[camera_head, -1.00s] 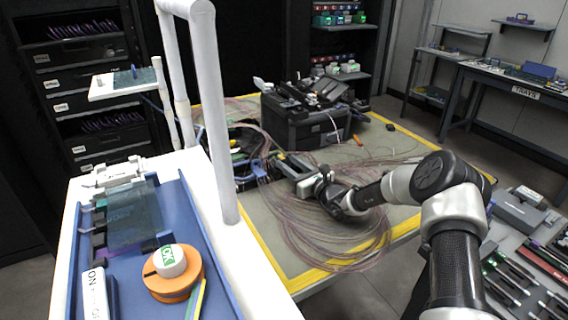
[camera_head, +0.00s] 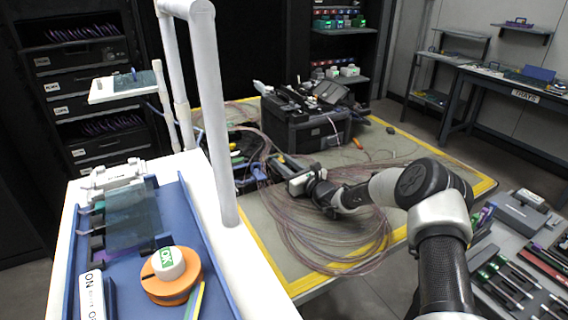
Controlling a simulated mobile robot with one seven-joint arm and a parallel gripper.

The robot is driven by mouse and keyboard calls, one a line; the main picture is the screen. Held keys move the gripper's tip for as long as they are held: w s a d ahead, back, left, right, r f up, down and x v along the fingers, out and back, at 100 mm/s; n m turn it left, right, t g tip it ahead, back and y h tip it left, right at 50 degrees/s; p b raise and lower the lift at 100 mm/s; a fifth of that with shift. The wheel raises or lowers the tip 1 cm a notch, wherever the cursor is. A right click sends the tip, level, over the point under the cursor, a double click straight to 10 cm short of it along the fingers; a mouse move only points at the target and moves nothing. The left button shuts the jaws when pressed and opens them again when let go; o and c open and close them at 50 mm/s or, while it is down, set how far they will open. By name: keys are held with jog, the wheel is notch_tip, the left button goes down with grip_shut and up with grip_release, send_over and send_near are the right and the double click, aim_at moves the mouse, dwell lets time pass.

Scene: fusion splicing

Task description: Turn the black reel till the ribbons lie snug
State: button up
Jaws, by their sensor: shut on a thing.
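The black reel (camera_head: 246,143) lies on the left part of the yellow-edged work table, partly hidden by the white post and by my gripper. Blue parts show at its right edge. Thin pinkish ribbons (camera_head: 335,238) spread from it in wide loose loops across the grey mat, some near the table's front edge. My gripper (camera_head: 275,165) is at the reel's right side and shut on its edge. The fingertips are small, and the exact spot they hold is unclear.
A black splicer case (camera_head: 305,125) stands behind the gripper, with an orange item (camera_head: 357,142) beside it. A white-framed cart with a blue tray (camera_head: 213,262) and an orange spool (camera_head: 172,284) fills the left front. Tools lie at the right (camera_head: 515,280).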

jog(key=m+h+p, duration=0.1)
jog(key=m+t+h+p, duration=0.1)
jog(key=t+h+p, duration=0.1)
jog(key=p, duration=0.1)
jog(key=shift+s+a+r+m, duration=0.2)
jog(key=shift+a+r+m, duration=0.1)
jog(key=shift+m, duration=0.1)
jog(key=m+h+p, duration=0.1)
jog(key=p, duration=0.2)
jog(key=m+t+h+p, duration=0.1)
jog(key=h+p, duration=0.1)
jog(key=p, duration=0.1)
jog(key=shift+s+r+h, duration=0.1)
jog(key=shift+h, duration=0.2)
jog(key=m+h+p, duration=0.1)
jog(key=p, duration=0.2)
jog(key=shift+a+t+h+p, duration=0.1)
jog(key=shift+t+h+p, duration=0.25)
jog(key=shift+t+h, duration=0.05)
jog(key=m+h+p, duration=0.1)
jog(key=f+h+p, duration=0.1)
jog(key=shift+a+m+t+p, duration=0.1)
jog(key=shift+m+t+p, duration=0.2)
jog(key=shift+m+p, duration=0.1)
jog(key=shift+h, duration=0.4)
jog(key=o, duration=0.8)
